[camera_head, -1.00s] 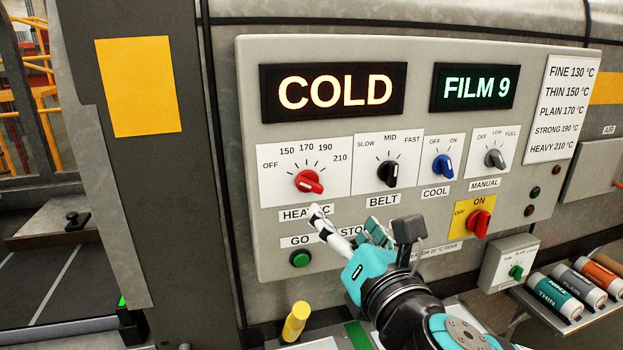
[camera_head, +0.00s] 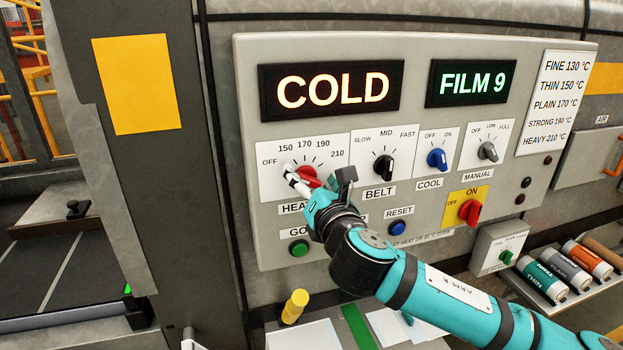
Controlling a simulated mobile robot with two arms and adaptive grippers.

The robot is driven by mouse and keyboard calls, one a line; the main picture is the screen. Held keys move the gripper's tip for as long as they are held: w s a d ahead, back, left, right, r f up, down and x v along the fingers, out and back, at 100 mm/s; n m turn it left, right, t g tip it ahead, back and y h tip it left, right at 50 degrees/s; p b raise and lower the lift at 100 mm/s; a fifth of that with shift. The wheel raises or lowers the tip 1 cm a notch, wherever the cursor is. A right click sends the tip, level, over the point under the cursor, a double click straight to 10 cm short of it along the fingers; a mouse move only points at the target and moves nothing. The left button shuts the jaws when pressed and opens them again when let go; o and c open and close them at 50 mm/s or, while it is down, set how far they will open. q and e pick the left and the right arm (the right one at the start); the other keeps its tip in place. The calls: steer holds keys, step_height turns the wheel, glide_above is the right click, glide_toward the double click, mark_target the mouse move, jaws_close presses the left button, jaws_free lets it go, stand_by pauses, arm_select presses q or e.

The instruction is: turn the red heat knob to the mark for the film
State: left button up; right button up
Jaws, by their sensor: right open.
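The red heat knob (camera_head: 308,175) is on the left of the grey control panel (camera_head: 246,120), on a white scale plate (camera_head: 270,184) marked OFF, 150, 170, 190 and 210. My right gripper (camera_head: 317,177) is open at the knob, with a white-and-black finger on its left and a dark grey finger on its right. I cannot tell whether the fingers touch it. They hide part of the knob, so its pointer is unclear. A display (camera_head: 331,89) reads COLD, another (camera_head: 471,82) reads FILM 9. A temperature chart (camera_head: 554,102) lists FINE 130 to HEAVY 210. My left gripper is not in view.
The belt knob (camera_head: 383,167), blue cool knob (camera_head: 437,158) and grey manual knob (camera_head: 487,151) are to the right. Below are a green GO button (camera_head: 299,248), blue reset button (camera_head: 397,228) and red ON/OFF switch (camera_head: 469,211). Labelled rolls (camera_head: 541,281) lie on a shelf at lower right.

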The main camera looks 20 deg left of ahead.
steer(key=c, duration=1.2)
steer(key=shift+o, duration=0.2)
steer(key=m+b, duration=0.1)
steer(key=m, duration=0.3)
steer(key=shift+f, duration=0.15)
steer(key=m, duration=0.4)
steer(key=shift+d+f+b, duration=0.1)
steer(key=shift+b, duration=0.25)
steer(key=m, duration=0.5)
steer(key=shift+f, duration=0.1)
steer(key=m, duration=0.4)
steer(key=shift+w+f+m, duration=0.1)
steer(key=shift+m, duration=0.2)
